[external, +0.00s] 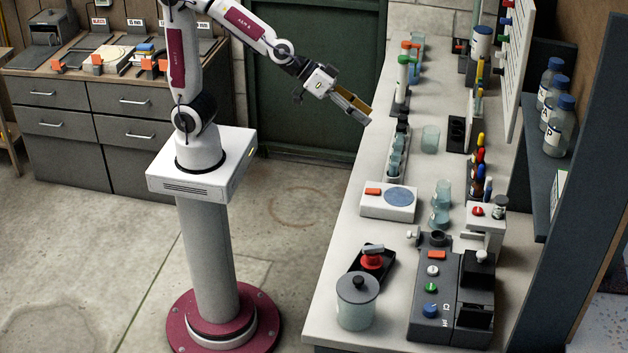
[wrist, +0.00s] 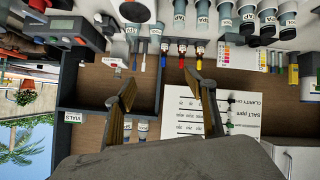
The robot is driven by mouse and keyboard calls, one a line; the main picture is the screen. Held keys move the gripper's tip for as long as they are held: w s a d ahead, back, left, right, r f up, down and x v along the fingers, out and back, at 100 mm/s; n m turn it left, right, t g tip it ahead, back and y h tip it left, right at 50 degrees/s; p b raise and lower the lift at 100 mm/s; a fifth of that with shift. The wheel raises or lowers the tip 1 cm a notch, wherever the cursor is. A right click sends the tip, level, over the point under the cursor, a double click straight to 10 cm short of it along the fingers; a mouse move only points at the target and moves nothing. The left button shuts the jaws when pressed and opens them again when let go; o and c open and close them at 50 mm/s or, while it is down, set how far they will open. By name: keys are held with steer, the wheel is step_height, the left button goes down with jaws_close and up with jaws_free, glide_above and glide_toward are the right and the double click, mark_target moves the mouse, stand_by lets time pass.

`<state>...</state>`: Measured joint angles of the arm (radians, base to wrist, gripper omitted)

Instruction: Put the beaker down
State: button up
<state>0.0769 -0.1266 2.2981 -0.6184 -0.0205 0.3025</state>
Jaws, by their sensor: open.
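My gripper (external: 358,112) is in the air at the near long edge of the white bench in the external view. In the wrist view its two fingers (wrist: 161,82) are spread wide, with nothing between them. A clear beaker (external: 430,138) stands upright on the bench, to the right of and a little below my gripper, apart from it. More clear glass vessels (external: 440,212) stand further down the bench, past a white device with a round blue plate (external: 398,197). I cannot tell which is the task's beaker. No beaker is between the fingers.
A rack of tubes (external: 397,157) stands on the bench between my gripper and the white device. A lidded pot (external: 357,300) and a dark machine (external: 436,290) stand at the bench's front end. Bottles fill a shelf (external: 548,165) at right. The bench around the beaker is partly clear.

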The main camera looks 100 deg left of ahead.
steer(key=s+a+f+m+g, duration=0.1)
steer(key=s+g, duration=0.2)
steer(key=s, duration=1.1)
steer(key=s+a+f+m+g, duration=0.1)
steer(key=s+a+f+g, duration=0.1)
steer(key=s, duration=1.2)
steer(key=shift+s+a+f+m+g+y, duration=0.15)
steer(key=shift+s+a+m+g+y, duration=0.15)
steer(key=shift+m+g+y, duration=0.1)
